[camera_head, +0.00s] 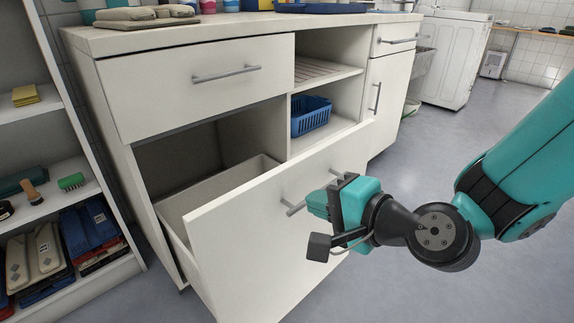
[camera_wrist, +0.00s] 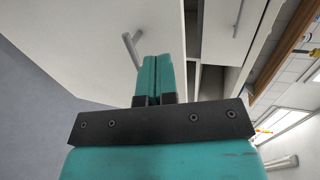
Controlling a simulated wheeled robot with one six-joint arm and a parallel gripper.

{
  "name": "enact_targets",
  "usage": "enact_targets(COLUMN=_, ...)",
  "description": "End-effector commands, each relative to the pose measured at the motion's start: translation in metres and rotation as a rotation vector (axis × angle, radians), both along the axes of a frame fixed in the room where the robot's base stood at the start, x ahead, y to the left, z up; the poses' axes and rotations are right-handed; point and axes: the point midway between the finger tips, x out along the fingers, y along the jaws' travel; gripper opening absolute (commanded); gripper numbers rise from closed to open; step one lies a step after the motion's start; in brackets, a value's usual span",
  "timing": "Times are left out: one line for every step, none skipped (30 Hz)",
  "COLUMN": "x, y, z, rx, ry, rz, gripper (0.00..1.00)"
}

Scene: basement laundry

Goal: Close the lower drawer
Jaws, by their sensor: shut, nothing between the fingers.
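The lower drawer (camera_head: 240,242) of the white cabinet is pulled well out. Its box looks empty in the part I can see, and its tall white front faces my arm. Its grey bar handle (camera_head: 293,208) is partly hidden behind my gripper (camera_head: 316,203). In the wrist view the drawer front (camera_wrist: 95,45) fills the upper left, with the handle (camera_wrist: 130,50) just left of the fingertips. My gripper (camera_wrist: 156,68) is shut and empty, close to the drawer front near the handle. I cannot tell whether it touches.
The upper drawer (camera_head: 200,85) is shut. A blue basket (camera_head: 311,117) sits in the open compartment at the right. A shelf (camera_head: 40,205) with folded items and brushes stands at the left. The grey floor (camera_head: 450,135) at the right is clear, with a white washing machine (camera_head: 452,60) beyond.

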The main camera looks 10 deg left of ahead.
Motion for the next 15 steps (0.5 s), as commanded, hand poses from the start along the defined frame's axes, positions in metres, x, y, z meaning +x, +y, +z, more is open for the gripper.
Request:
enact_targets(x=0.002, y=0.003, z=0.004, rx=-0.001, ry=0.006, rz=0.000, gripper=0.00)
enact_targets(x=0.004, y=0.005, z=0.003, rx=-0.002, ry=0.006, rz=0.000, gripper=0.00)
enact_targets(x=0.005, y=0.007, z=0.002, rx=-0.002, ry=0.005, rz=-0.001, gripper=0.00)
enact_targets(x=0.006, y=0.008, z=0.001, rx=-0.003, ry=0.006, rz=-0.002, gripper=0.00)
enact_targets(x=0.008, y=0.010, z=0.000, rx=-0.004, ry=0.006, rz=-0.003, gripper=0.00)
enact_targets(x=0.009, y=0.011, z=-0.001, rx=-0.004, ry=0.006, rz=-0.005, gripper=0.00)
enact_targets(x=0.013, y=0.018, z=-0.005, rx=-0.004, ry=0.001, rz=-0.001, gripper=0.00)
enact_targets(x=0.017, y=0.023, z=-0.007, rx=-0.003, ry=-0.001, rz=0.001, gripper=0.00)
enact_targets(x=0.021, y=0.030, z=-0.010, rx=-0.003, ry=-0.002, rz=0.001, gripper=0.00)
enact_targets(x=0.025, y=0.034, z=-0.012, rx=-0.002, ry=-0.003, rz=0.000, gripper=0.00)
enact_targets(x=0.028, y=0.038, z=-0.010, rx=-0.002, ry=-0.003, rz=0.001, gripper=0.00)
enact_targets(x=0.032, y=0.043, z=-0.011, rx=-0.003, ry=-0.003, rz=0.000, gripper=0.00)
enact_targets(x=0.035, y=0.046, z=-0.011, rx=-0.002, ry=-0.003, rz=0.000, gripper=0.00)
enact_targets(x=0.037, y=0.049, z=-0.011, rx=-0.001, ry=-0.002, rz=0.000, gripper=0.00)
enact_targets(x=0.040, y=0.052, z=-0.012, rx=-0.002, ry=-0.002, rz=-0.001, gripper=0.00)
